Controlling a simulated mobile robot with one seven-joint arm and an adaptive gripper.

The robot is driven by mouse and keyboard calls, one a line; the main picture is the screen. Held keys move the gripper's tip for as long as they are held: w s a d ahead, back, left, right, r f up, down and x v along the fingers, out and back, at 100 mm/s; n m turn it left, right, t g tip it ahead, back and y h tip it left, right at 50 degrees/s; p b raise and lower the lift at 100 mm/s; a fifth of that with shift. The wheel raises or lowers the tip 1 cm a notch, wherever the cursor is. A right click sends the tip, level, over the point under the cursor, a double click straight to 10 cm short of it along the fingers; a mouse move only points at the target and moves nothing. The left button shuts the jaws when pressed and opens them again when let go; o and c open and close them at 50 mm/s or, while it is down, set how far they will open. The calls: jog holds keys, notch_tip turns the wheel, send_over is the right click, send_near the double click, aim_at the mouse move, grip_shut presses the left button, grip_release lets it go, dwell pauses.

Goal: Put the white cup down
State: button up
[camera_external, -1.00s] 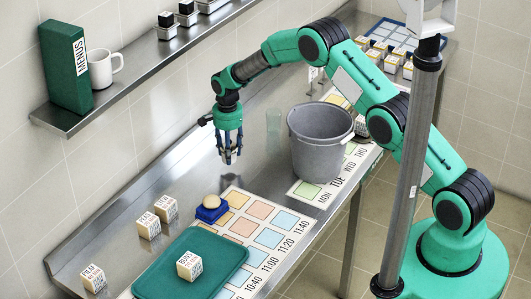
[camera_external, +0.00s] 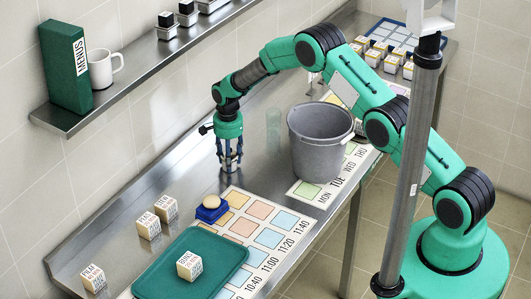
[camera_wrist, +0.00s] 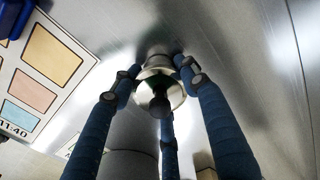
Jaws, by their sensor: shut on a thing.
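My gripper (camera_external: 230,166) points straight down at the steel counter, left of the grey bucket. In the wrist view its blue fingers (camera_wrist: 160,84) are closed around a small round thing (camera_wrist: 153,72), pale and metallic-looking with a dark knob at its centre. I cannot tell whether this is a cup, nor whether it touches the counter. In the external view the fingers hide it almost wholly. A white mug (camera_external: 101,70) with a handle stands upright on the wall shelf next to the green MENUS box, far from my gripper.
The grey bucket (camera_external: 318,150) stands close on the right. A blue stand with a pale round top (camera_external: 211,203), a green tray (camera_external: 165,282) and several labelled blocks (camera_external: 148,226) are nearer the front. A clear glass (camera_external: 273,125) stands behind. Bare counter lies left of my gripper.

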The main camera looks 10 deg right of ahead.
jog(key=shift+f, duration=0.1)
jog(key=o, duration=1.3)
notch_tip(320, 180, up, 12)
jog(key=shift+b, duration=0.55)
dwell(0.4)
